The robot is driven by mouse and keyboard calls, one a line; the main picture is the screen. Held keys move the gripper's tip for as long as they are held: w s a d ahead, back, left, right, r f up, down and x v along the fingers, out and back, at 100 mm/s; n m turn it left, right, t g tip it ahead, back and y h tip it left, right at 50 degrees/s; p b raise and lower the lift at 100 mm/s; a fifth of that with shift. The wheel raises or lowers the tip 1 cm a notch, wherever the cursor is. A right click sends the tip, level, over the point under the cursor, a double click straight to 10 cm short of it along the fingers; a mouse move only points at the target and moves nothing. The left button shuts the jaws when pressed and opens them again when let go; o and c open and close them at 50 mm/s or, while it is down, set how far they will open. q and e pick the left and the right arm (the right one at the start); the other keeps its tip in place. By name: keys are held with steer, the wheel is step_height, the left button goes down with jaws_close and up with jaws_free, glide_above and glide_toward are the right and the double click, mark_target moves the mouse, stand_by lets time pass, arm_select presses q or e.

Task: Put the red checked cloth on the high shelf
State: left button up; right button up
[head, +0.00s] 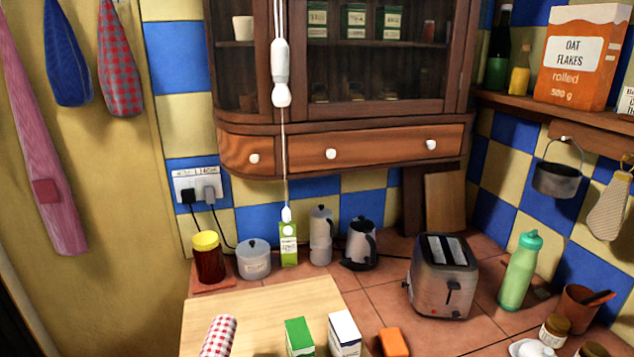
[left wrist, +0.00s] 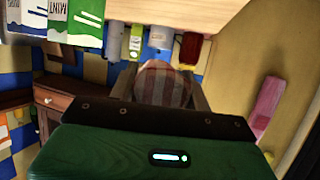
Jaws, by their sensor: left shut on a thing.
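The red checked cloth (head: 219,337) shows as a red-and-white roll at the bottom edge of the head view, by the pale wooden board (head: 270,303). In the left wrist view, which looks upside down, my left gripper (left wrist: 163,72) is shut on a striped reddish-beige bundle (left wrist: 163,88), which appears to be this cloth. My left gripper is outside the head view, and my right gripper is in neither view. A high wooden shelf (head: 545,110) runs along the right wall, with an oat flakes box (head: 577,60) and bottles on it.
Green (head: 299,337) and white (head: 344,333) cartons stand right of the cloth. A jar (head: 208,258), canister, kettle (head: 360,243), toaster (head: 443,275) and green bottle (head: 520,270) stand on the counter. A wall cabinet (head: 340,145) overhangs it. A pan (head: 556,180) hangs below the shelf.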

arm_select(q)
steer(key=shift+s+a+f, duration=0.3)
steer(key=shift+s+f, duration=0.25)
steer(key=shift+s, duration=0.25)
steer(key=shift+s+a+f, duration=0.3)
steer(key=shift+s+f, duration=0.25)
steer(key=shift+s, duration=0.25)
